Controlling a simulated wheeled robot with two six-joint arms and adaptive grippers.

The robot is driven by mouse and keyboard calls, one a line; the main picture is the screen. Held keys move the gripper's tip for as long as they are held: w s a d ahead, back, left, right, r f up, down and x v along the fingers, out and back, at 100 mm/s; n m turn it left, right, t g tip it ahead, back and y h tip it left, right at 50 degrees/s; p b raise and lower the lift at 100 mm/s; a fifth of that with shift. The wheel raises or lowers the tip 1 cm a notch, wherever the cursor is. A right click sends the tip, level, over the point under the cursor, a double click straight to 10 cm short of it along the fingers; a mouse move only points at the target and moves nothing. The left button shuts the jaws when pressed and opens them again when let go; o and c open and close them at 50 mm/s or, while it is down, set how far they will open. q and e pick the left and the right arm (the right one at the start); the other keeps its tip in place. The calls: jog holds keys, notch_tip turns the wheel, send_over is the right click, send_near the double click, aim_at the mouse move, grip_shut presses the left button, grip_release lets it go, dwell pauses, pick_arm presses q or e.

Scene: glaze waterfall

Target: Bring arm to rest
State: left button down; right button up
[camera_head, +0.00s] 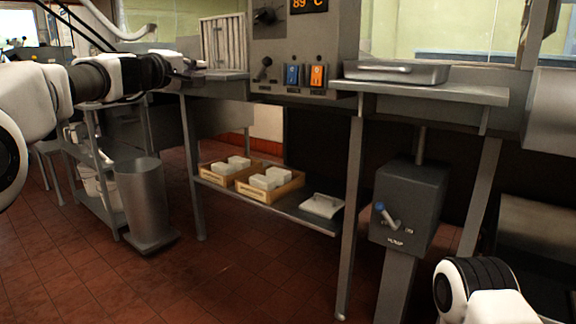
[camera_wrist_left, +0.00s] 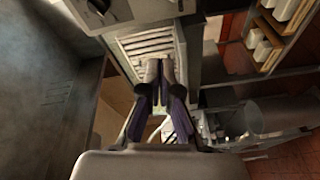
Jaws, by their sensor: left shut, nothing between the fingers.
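My left arm (camera_head: 100,78) comes in from the left and reaches out level. Of my right arm, only a white and black part (camera_head: 475,295) shows at the lower right of the head view. The right gripper is out of view.
The control panel (camera_head: 300,45) has a lever, a blue and an orange switch. Wooden trays (camera_head: 270,190) of pale blocks lie on the lower shelf. A metal bin (camera_head: 145,203) stands left. The red tiled floor is clear in front.

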pick_arm(q)
notch_tip(320, 180, down, 18)
jog(key=g+y+p, duration=0.2)
jog(key=g+p, duration=0.4)
jog(key=p, duration=1.2)
jog(key=s+a+f+g+y+p, duration=0.2)
jog(key=s+f+g+p, duration=0.2)
jog(key=s+f+p, duration=0.6)
jog(key=s+a+f+m+g+y+p, duration=0.2)
jog(key=s+f+g+p, duration=0.3)
jog(key=s, duration=0.9)
jog(key=s+a+f+m+g+y+p, duration=0.15)
jog(key=s+f+p, duration=0.35)
jog(key=s, duration=0.8)
jog(key=s+r+m, duration=0.2)
jog(key=s+m, duration=0.1)
jog(key=s, duration=0.6)
jog(key=s+r+m+p, duration=0.1)
jog(key=s+m, duration=0.3)
jog(key=s, duration=0.5)
jog(key=shift+s+d+r+h, duration=0.35)
jog(key=shift+s+d+r, duration=0.05)
jog(key=shift+r, duration=0.15)
